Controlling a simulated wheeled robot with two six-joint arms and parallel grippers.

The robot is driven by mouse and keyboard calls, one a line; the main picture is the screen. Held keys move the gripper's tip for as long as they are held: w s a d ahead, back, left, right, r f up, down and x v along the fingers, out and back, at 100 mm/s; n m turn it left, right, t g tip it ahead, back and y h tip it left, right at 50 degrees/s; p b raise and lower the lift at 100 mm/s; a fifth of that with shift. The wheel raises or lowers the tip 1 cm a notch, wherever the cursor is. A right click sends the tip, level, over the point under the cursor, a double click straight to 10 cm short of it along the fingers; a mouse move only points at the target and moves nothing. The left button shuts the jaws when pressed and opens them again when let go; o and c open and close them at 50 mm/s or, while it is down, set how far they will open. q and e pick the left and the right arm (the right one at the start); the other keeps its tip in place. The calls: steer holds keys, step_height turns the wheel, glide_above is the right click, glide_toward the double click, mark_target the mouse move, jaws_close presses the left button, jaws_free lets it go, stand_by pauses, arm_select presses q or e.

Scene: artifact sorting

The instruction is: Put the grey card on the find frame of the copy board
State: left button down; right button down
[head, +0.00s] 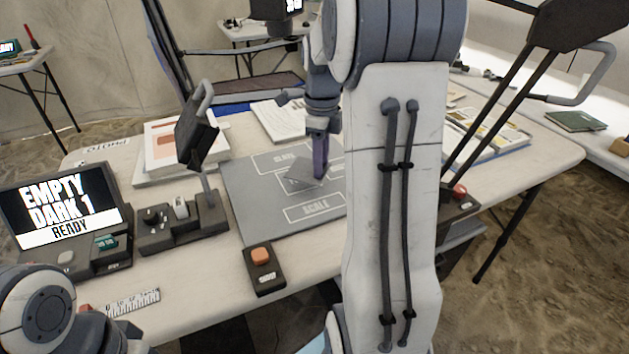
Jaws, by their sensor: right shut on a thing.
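The grey card (302,177) is at the middle of the board, tilted in the picture, over the central area. My right gripper (319,172) is shut on the card at its right side. I cannot tell whether the card touches the board. My right arm hides the board's right part. My left arm shows at the lower left; its gripper is out of view.
A screen reading EMPTY DARK 1 READY (68,205) stands at left, beside a control box (180,222). A box with an orange button (263,268) sits before the board. A scale ruler (133,302) lies at the front edge. Books (180,150) lie behind.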

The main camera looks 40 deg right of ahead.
mark_target(316, 190)
steer(key=shift+w+a+f, duration=0.35)
steer(key=shift+f, duration=0.05)
step_height(316, 190, down, 4)
steer(key=shift+r+b, duration=0.1)
steer(key=shift+b, duration=0.7)
steer(key=c, duration=0.6)
jaws_free()
step_height(316, 190, up, 8)
steer(key=p, duration=0.2)
steer(key=shift+p, duration=0.3)
steer(key=shift+f, duration=0.2)
